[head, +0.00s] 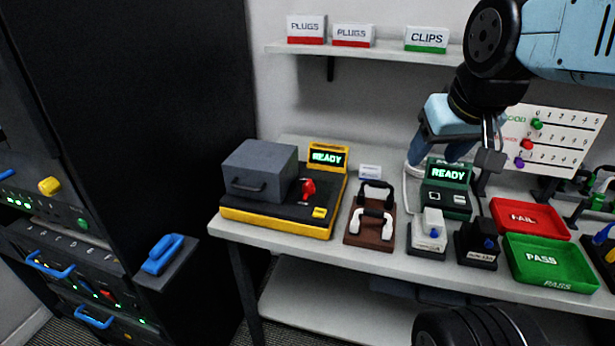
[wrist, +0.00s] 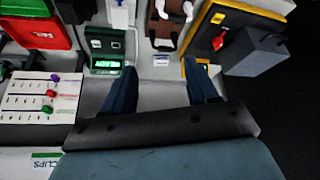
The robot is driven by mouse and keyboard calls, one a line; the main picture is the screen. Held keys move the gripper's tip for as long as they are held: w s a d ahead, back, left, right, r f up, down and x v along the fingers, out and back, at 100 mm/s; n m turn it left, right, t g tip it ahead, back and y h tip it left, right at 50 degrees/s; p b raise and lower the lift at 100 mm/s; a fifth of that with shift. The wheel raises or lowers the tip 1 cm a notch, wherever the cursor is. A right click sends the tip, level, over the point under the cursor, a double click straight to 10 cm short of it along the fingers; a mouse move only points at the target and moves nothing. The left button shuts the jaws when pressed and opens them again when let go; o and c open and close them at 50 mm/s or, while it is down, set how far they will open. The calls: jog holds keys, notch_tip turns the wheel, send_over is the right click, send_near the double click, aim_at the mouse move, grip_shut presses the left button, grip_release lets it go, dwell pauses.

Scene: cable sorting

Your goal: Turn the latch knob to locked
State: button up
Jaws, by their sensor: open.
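A red latch knob (head: 308,188) stands on the black top of a yellow-edged test device (head: 262,224), just right of its grey box (head: 260,170). The knob also shows in the wrist view (wrist: 222,42), toward the upper right; its exact angle is hard to read. My gripper (head: 436,158) is in the air above the back of the bench, right of the knob and apart from it. In the wrist view its two blue fingers (wrist: 163,80) are spread with nothing between them.
A green READY unit (head: 446,190) stands below my gripper. A brown block with handles (head: 368,238), small connector stands, a red FAIL tray (head: 530,218) and a green PASS tray (head: 550,262) fill the bench. A shelf (head: 370,52) hangs behind. A dark cabinet (head: 130,110) stands left.

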jog(key=shift+o, duration=0.2)
jog(key=w+a+n+g, duration=0.1)
jog(key=w+a+n, duration=0.2)
jog(key=w+n, duration=0.3)
jog(key=shift+w+a+h, duration=0.3)
jog(key=shift+w+a, duration=0.05)
jog(key=shift+w, duration=0.1)
jog(key=n+g+y, duration=0.1)
jog(key=n+g, duration=0.3)
jog(key=n, duration=1.5)
send_near(309, 182)
jog(key=f, duration=1)
jog(key=shift+w+a, duration=0.15)
jog(key=shift+w, duration=0.15)
jog(key=c, duration=1)
